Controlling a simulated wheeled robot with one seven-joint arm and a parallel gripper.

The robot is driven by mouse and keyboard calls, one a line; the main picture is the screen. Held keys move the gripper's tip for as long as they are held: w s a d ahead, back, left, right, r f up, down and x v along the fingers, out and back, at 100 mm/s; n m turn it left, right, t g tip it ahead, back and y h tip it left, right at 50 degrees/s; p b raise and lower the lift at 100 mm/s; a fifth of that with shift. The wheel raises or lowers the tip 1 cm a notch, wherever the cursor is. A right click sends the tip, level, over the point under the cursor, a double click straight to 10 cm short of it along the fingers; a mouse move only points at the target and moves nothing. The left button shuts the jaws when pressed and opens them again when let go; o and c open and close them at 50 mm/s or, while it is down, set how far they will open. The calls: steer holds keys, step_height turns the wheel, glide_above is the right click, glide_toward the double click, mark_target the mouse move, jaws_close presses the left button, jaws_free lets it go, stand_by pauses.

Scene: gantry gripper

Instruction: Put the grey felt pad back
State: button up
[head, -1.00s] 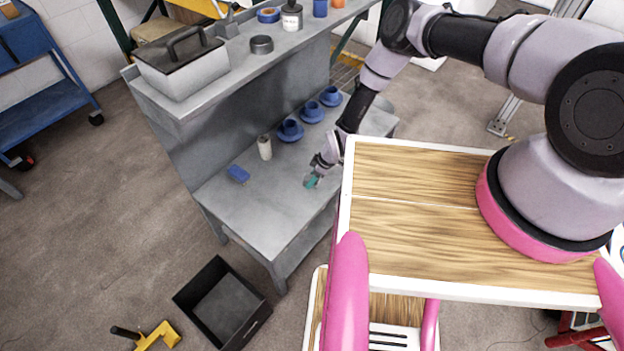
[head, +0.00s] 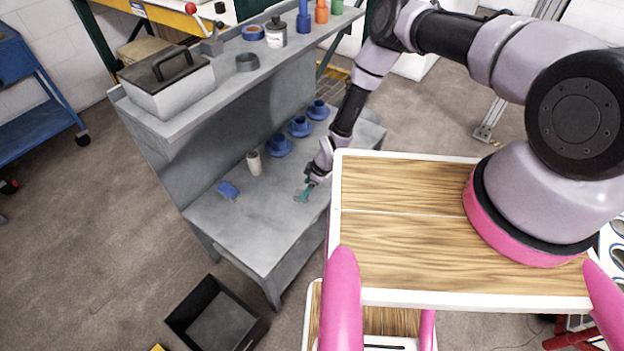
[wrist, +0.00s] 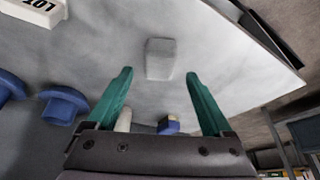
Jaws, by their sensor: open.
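A small pale grey block-shaped piece (wrist: 160,59), which looks like the felt pad, lies on the grey bench top (head: 240,232). In the wrist view it is beyond my fingertips, roughly centred between their lines, and apart from both. My gripper (wrist: 160,76) has teal fingers spread wide with nothing between them. In the head view my gripper (head: 306,190) hangs low over the bench top near its right front edge. The pad is too small to make out surely there.
A blue block (head: 228,190), a cream cylinder (head: 254,163) and several blue flanged parts (head: 279,147) stand on the bench. A raised shelf (head: 190,110) with a lidded box (head: 167,84) runs behind. A black bin (head: 216,320) is on the floor. The bench's front left is clear.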

steer(key=v, duration=0.7)
steer(key=shift+r, duration=0.3)
steer(key=shift+d, duration=0.15)
